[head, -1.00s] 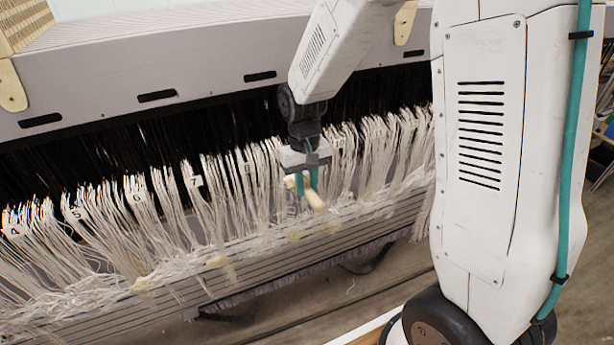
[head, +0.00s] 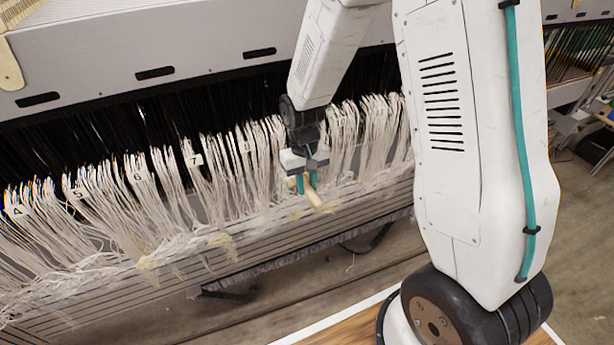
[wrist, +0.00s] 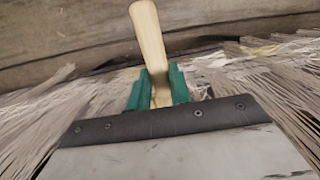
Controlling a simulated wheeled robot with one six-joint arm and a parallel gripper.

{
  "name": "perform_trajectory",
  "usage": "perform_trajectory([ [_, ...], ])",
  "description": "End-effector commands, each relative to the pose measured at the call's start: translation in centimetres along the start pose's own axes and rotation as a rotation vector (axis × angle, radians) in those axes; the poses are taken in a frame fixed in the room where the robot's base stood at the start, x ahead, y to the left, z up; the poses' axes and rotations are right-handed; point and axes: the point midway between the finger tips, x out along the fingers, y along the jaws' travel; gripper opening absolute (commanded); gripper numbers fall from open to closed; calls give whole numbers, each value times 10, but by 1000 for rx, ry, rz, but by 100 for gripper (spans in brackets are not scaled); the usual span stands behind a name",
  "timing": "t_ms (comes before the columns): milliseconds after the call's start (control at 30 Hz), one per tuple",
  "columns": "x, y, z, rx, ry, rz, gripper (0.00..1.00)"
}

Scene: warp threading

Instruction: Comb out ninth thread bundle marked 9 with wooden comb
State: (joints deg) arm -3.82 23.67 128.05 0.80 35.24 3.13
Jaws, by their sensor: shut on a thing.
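My gripper (head: 306,183) has teal fingers, shut on the handle of the wooden comb (head: 315,196). In the head view it is in front of the row of white thread bundles, just right of the bundle marked 8 (head: 247,147). In the wrist view the teal fingers (wrist: 158,88) clasp the pale wooden handle (wrist: 150,40), which points away from the gripper. The comb's teeth do not show. The bundle marked 9 and its tag cannot be made out; my gripper and wrist cover threads there. White threads (wrist: 265,95) spread on both sides in the wrist view.
Bundles marked 4 (head: 17,211) to 7 (head: 196,160) hang to the left. Loose, tangled thread lies along the ridged beam (head: 130,290) below. A grey loom bar (head: 120,65) with slots runs above. Open floor (head: 350,262) lies in front of the beam.

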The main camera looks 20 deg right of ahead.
Motion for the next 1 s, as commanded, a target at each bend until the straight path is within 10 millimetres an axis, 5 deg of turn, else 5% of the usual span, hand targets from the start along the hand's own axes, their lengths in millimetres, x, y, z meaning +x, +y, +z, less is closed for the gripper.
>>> perform_trajectory([
  [1000, 72, 0, -9, 0, 2, 0, 0],
])
